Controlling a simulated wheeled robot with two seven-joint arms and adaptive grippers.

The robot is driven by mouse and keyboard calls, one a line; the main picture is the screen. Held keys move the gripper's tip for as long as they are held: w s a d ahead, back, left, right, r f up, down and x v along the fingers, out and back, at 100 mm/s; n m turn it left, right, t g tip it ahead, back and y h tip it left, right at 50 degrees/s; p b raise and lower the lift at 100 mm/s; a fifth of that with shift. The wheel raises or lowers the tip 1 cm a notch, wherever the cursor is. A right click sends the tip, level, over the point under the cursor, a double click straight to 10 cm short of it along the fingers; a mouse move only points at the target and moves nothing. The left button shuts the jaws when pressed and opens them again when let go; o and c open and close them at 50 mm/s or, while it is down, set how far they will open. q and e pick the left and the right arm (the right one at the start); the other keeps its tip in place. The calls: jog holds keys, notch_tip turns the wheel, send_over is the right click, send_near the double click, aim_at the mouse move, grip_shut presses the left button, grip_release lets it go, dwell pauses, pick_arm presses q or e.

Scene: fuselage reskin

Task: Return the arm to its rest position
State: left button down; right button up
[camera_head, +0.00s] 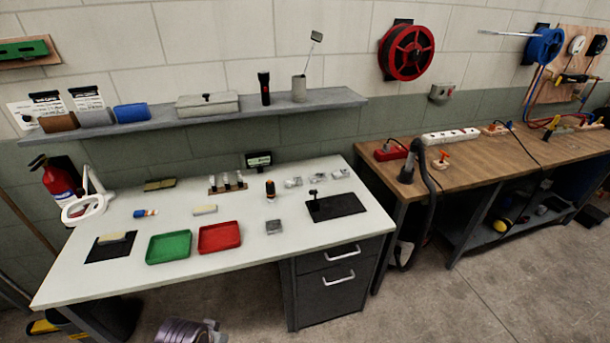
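Neither of my grippers shows in the head view, and no arm of mine can be made out for sure. The white-topped workbench (110,270) stands in front of me. On it lie a green tray (169,247) and a red tray (220,237) side by side. A dark mat (345,206) with a small black device on it lies at the right. Another dark mat (110,247) with a pale block lies at the left. What my grippers hold, if anything, cannot be seen.
A wall shelf (230,118) with a grey box and a torch hangs above the bench. A magnifier lamp (85,207) stands at the bench's left end. A wooden bench (470,165) with a black hose stands to the right. The floor (480,300) at front right is clear.

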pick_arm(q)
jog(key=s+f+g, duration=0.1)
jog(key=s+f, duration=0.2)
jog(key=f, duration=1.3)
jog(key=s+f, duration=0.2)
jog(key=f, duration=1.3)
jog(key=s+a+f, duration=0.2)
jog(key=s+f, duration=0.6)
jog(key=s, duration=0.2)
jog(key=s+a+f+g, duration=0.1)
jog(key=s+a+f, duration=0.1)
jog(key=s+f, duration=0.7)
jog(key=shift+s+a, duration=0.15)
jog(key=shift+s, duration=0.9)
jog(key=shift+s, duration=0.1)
